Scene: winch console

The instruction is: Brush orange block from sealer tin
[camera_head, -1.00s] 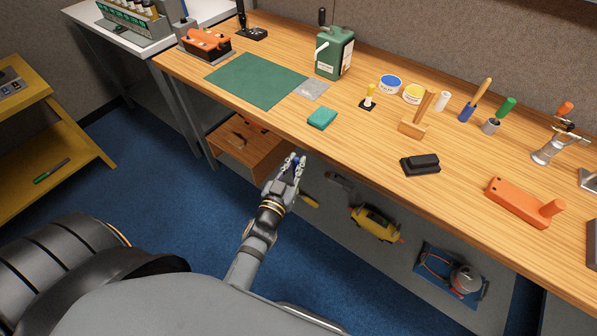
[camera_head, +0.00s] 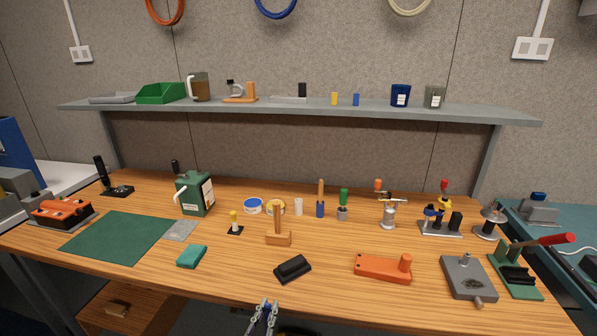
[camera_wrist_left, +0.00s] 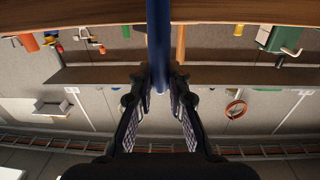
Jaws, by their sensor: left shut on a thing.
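An orange block (camera_head: 383,268) with an upright peg at its right end lies on the bench, right of centre. My left gripper (camera_head: 264,310) is low at the front edge of the bench, apart from these. It is shut on a blue rod-like thing (camera_wrist_left: 159,45), seen best in the left wrist view. My right gripper is out of view.
A black pad (camera_head: 292,268), a wooden mallet-like block (camera_head: 279,238) and a teal sponge-like block (camera_head: 192,256) lie near the front. A green mat (camera_head: 115,237) is at left. A grey vise-like plate (camera_head: 468,278) is at right. A shelf (camera_head: 320,112) spans the wall behind.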

